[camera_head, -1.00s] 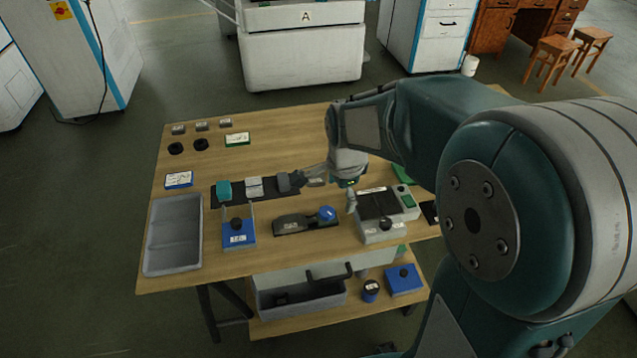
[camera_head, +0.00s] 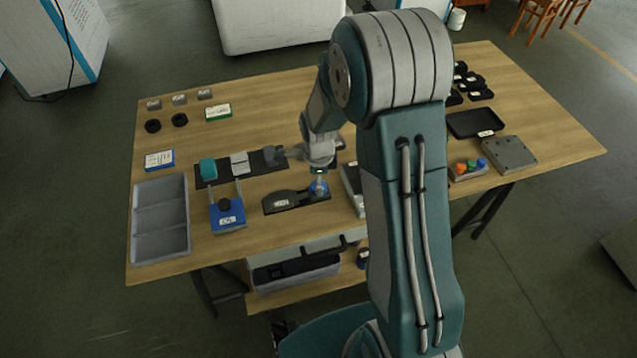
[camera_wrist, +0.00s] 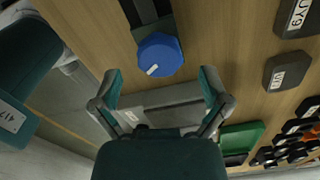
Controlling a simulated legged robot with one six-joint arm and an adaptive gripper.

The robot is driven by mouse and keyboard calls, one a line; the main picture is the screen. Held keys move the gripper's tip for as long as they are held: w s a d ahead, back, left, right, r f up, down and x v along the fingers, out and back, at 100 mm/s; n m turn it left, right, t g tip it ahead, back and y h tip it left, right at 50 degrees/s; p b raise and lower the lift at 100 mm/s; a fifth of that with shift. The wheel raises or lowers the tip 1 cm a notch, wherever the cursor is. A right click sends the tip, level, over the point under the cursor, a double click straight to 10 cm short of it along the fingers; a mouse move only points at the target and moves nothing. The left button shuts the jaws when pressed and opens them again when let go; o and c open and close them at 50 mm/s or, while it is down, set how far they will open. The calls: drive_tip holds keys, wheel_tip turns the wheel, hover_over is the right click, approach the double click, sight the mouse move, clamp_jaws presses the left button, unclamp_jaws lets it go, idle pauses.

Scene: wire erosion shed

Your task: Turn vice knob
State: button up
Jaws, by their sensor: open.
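A blue many-sided knob (camera_head: 318,188) with a white mark sits at the right end of a low dark fixture (camera_head: 283,203) on the wooden table; I take this to be the vice knob. In the wrist view the knob (camera_wrist: 159,57) lies just beyond the fingertips, centred between their lines. My gripper (camera_wrist: 160,88) is open, its two fingers spread wide and empty. In the head view my gripper (camera_head: 319,172) is right over the knob and partly hides it. I cannot tell the exact height gap.
A dark rail (camera_head: 268,164) with teal and grey blocks lies behind the fixture. A blue stand (camera_head: 227,221) and a grey divided tray (camera_head: 160,250) are to the left. A grey device (camera_head: 352,190) stands close on the right, partly hidden by my arm.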

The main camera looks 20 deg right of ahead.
drive_tip(key=shift+f, duration=1)
drive_tip(key=c, duration=1.1)
drive_tip(key=shift+c, duration=0.2)
